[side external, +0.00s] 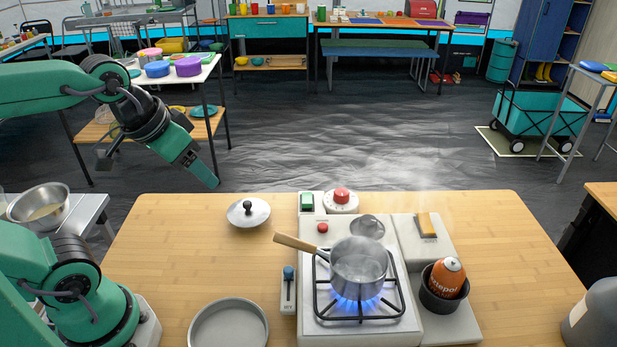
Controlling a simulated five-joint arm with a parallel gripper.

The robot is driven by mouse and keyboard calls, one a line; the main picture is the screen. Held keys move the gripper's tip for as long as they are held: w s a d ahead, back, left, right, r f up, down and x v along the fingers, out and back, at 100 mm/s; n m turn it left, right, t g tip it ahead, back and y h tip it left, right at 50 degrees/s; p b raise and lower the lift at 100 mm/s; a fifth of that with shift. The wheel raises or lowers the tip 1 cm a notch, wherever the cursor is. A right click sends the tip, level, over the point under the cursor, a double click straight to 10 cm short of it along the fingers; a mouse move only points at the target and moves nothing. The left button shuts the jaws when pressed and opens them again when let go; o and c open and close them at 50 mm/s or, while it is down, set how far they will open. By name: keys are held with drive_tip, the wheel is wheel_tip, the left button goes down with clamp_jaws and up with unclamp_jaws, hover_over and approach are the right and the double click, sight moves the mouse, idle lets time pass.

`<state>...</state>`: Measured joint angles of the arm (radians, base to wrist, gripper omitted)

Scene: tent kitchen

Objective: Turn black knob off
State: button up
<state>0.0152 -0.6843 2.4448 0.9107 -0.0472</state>
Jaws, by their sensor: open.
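No plainly black knob stands out. A dark grey round piece (368,226) sits on the stove panel behind the pot; I cannot tell if it is the knob. The stove (311,325) is lit, with a blue flame under a steel pot (360,264) that steams. A red-topped white dial (341,197) stands at the stove's back edge. My gripper (203,171) is open and empty, in the air at upper left, beyond the table's back edge and well apart from the stove.
A slider with a blue handle (288,275), a red button (322,228), a green switch (307,201) and an orange lever (427,224) surround the burner. The pot's wooden handle (297,243) points left. A lid (248,212), pan (228,326) and orange canister (447,278) stand nearby.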

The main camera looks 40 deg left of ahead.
drive_tip(key=w+d+r+n+g, duration=0.1)
drive_tip(key=w+d+r+n, duration=0.15)
drive_tip(key=w, duration=0.65)
drive_tip(key=n+g, duration=0.4)
approach(368, 220)
drive_tip(key=shift+s+a+f, duration=0.15)
drive_tip(key=shift+a+f, duration=0.1)
drive_tip(key=shift+a, duration=0.05)
drive_tip(key=shift+d+f+n, duration=0.15)
drive_tip(key=shift+f+n, duration=0.05)
drive_tip(key=shift+n, duration=0.05)
drive_tip(key=shift+w+d+f, duration=0.1)
drive_tip(key=shift+w+f, duration=0.05)
drive_tip(key=shift+f, duration=1.8)
drive_tip(key=shift+w+d+f, duration=0.1)
drive_tip(key=shift+f, duration=1.85)
drive_tip(key=c, duration=1)
